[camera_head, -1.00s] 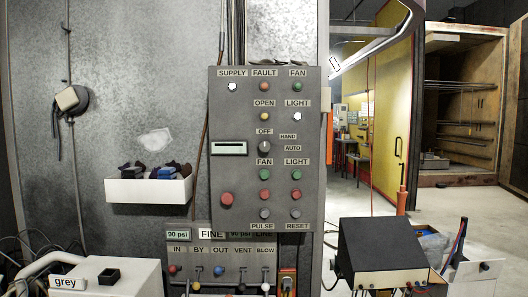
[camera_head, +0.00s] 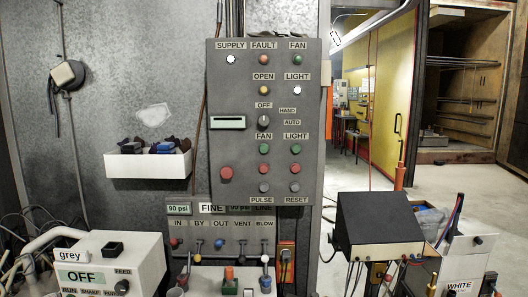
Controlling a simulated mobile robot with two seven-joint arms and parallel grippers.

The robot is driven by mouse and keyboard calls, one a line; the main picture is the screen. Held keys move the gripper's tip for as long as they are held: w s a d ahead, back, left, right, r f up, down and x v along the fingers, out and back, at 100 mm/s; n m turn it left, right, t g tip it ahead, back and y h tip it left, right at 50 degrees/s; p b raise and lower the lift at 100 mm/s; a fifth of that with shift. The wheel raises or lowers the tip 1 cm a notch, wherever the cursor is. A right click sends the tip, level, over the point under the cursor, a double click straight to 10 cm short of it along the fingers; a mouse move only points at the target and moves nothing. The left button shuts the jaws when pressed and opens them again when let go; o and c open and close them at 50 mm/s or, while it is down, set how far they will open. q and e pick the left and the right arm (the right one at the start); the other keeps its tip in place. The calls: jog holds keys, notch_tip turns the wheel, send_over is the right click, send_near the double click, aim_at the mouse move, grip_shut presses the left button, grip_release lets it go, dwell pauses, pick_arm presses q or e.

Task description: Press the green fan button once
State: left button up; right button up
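The grey control panel (camera_head: 235,90) stands upright in the middle of the head view. The green fan button (camera_head: 264,149) is on its lower half, under a "FAN" label (camera_head: 264,136). A red button (camera_head: 264,167) sits directly below it. A matching green button (camera_head: 294,149) under "LIGHT" is to its right. A separate green lamp (camera_head: 298,59) under another "FAN" label is at the panel's top right. Nothing covers the green fan button. Neither of my grippers shows in the view.
A large red button (camera_head: 226,173) is at the panel's lower left. The valve panel (camera_head: 210,231) is below. A white bin (camera_head: 146,164) hangs to the left. A white "OFF" box (camera_head: 140,251) and a black box (camera_head: 378,225) stand in front. Open floor (camera_head: 350,185) shows at right.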

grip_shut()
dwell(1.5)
